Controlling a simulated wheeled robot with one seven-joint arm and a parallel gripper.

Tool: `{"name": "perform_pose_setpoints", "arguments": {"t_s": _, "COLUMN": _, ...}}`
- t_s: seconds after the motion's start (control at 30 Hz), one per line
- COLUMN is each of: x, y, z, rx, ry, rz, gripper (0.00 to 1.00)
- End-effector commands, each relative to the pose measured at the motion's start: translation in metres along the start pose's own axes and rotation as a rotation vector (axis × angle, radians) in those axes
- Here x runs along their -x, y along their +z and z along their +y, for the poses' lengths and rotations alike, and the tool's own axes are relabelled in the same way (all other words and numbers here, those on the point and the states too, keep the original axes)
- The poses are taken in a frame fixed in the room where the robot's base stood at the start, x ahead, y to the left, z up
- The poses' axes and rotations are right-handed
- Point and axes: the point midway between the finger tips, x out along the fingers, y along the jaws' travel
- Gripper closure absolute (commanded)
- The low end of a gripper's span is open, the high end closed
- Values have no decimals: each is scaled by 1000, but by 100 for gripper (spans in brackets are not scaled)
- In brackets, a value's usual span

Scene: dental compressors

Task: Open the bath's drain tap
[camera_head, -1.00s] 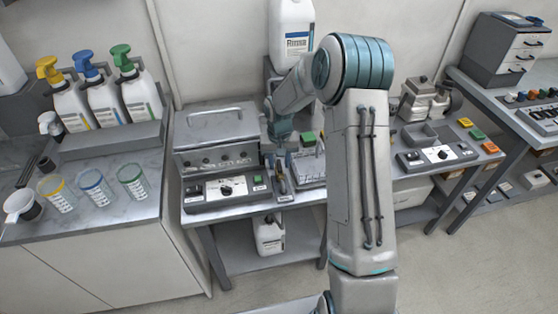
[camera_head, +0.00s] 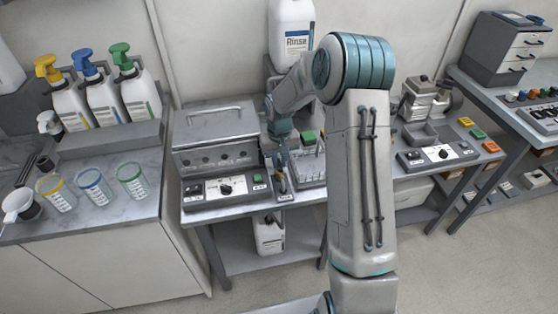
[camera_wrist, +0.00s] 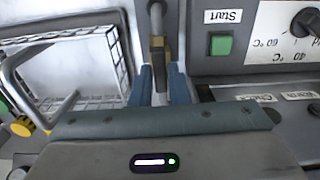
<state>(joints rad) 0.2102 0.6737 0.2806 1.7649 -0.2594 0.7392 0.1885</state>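The bath (camera_head: 215,140) is a grey lidded metal box on the left part of the bench, with a control panel in front. Its drain tap (camera_head: 281,184) sits at the panel's right side, above a small label. In the wrist view the tap's brass and dark lever (camera_wrist: 158,72) stands between my blue fingertips. My gripper (camera_head: 281,160) points down over the tap. It also shows in the wrist view (camera_wrist: 160,84), open, one finger on each side of the lever. Whether the fingers touch the lever is hard to see.
A wire rack (camera_head: 311,165) stands close to the right of the tap. The green Start button (camera_wrist: 221,44) and knob (camera_wrist: 306,22) are close to my gripper. A white jug (camera_head: 268,233) stands on the shelf below. A Rinse canister (camera_head: 291,30) stands behind.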

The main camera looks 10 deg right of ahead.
Motion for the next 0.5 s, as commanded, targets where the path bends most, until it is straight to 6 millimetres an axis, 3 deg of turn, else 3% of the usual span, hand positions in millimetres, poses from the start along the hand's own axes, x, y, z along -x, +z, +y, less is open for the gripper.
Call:
{"name": "perform_pose_setpoints", "arguments": {"t_s": 0.07, "x": 1, "y": 0, "z": 0, "rx": 1, "ry": 0, "rz": 1, "gripper": 65}}
{"name": "perform_pose_setpoints", "arguments": {"t_s": 0.37, "x": 2, "y": 0, "z": 0, "rx": -1, "ry": 0, "rz": 1, "gripper": 65}}
{"name": "perform_pose_setpoints", "arguments": {"t_s": 0.5, "x": 14, "y": -1, "z": 0, "rx": -1, "ry": 1, "rz": 3, "gripper": 65}}
